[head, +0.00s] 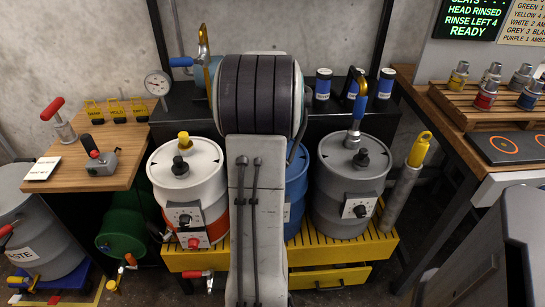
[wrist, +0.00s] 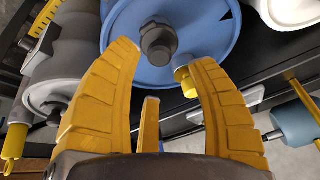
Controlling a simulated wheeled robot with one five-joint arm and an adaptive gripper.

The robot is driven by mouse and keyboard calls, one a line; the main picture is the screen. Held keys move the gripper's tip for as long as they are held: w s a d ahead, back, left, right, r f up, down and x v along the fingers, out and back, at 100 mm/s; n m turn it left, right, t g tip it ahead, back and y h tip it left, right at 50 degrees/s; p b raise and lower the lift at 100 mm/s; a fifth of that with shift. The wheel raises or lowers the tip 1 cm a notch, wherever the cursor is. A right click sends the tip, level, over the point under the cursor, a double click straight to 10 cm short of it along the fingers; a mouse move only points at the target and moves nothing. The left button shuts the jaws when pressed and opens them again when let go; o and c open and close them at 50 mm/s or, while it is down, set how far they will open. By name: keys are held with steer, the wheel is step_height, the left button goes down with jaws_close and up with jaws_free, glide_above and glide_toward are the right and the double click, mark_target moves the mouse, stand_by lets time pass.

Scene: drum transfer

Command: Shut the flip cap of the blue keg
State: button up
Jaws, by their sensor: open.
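The blue keg (head: 298,170) stands between the white-and-orange keg and the grey keg in the head view, mostly hidden behind my arm. In the wrist view its round blue lid (wrist: 200,30) fills the top middle, with a dark hex-shaped fitting (wrist: 158,42) on it. A small spout with a yellow cap (wrist: 188,84) sits near the lid's edge, close to the right finger. I cannot tell whether this cap is raised or shut. My gripper (wrist: 163,60) is open and empty over the lid, its yellow fingers on either side of the dark fitting.
The white-and-orange keg (head: 186,180) and grey keg (head: 346,190) flank the blue keg on a yellow slatted stand (head: 385,245). A dark bench (head: 330,125) stands behind. A wooden table (head: 120,165) is at left.

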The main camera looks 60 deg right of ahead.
steer(key=shift+b+x, duration=0.45)
steer(key=shift+x, duration=2.3)
jaws_close()
